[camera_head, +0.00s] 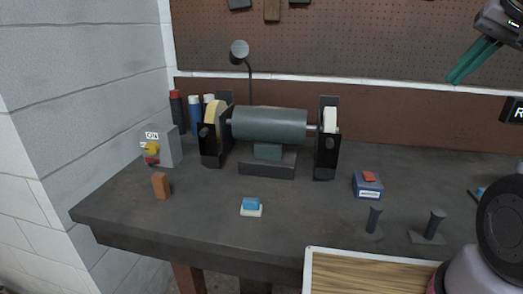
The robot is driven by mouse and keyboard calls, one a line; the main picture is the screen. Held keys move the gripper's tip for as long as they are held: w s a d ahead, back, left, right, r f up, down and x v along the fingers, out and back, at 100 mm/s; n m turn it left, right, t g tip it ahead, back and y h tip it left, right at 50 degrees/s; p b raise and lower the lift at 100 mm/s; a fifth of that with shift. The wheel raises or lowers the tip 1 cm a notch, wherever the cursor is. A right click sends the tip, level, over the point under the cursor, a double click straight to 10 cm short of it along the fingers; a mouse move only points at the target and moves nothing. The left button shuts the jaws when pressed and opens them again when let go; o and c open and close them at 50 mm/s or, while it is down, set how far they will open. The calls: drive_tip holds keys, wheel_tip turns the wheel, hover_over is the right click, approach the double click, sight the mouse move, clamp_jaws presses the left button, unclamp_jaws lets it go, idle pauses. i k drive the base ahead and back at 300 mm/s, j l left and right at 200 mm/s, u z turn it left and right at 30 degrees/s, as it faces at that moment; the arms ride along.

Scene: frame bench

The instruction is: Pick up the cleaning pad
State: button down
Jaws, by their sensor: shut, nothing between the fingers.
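A small blue block on a white base (251,206), which looks like the cleaning pad, lies near the front edge of the dark workbench (200,215). My gripper (453,80) is at the upper right, high above the bench. Its green fingers are shut and empty and point down to the left. It is well apart from the pad, far to its right. Nothing covers the pad.
A bench grinder (268,124) stands at the back, with a grey switch box (166,152) to its left. An orange-brown block (160,186), a blue box with a red top (367,186) and dark posts (434,224) stand around. Bare bench surrounds the pad.

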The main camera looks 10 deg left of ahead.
sight(251, 207)
drive_tip(key=k+j+u, duration=0.15)
drive_tip(key=j, duration=0.3)
drive_tip(key=k+j+u, duration=0.1)
drive_tip(key=j, duration=0.35)
drive_tip(key=k+j+u, duration=0.15)
drive_tip(key=j, duration=0.3)
drive_tip(key=j+u, duration=0.15)
drive_tip(key=j, duration=0.35)
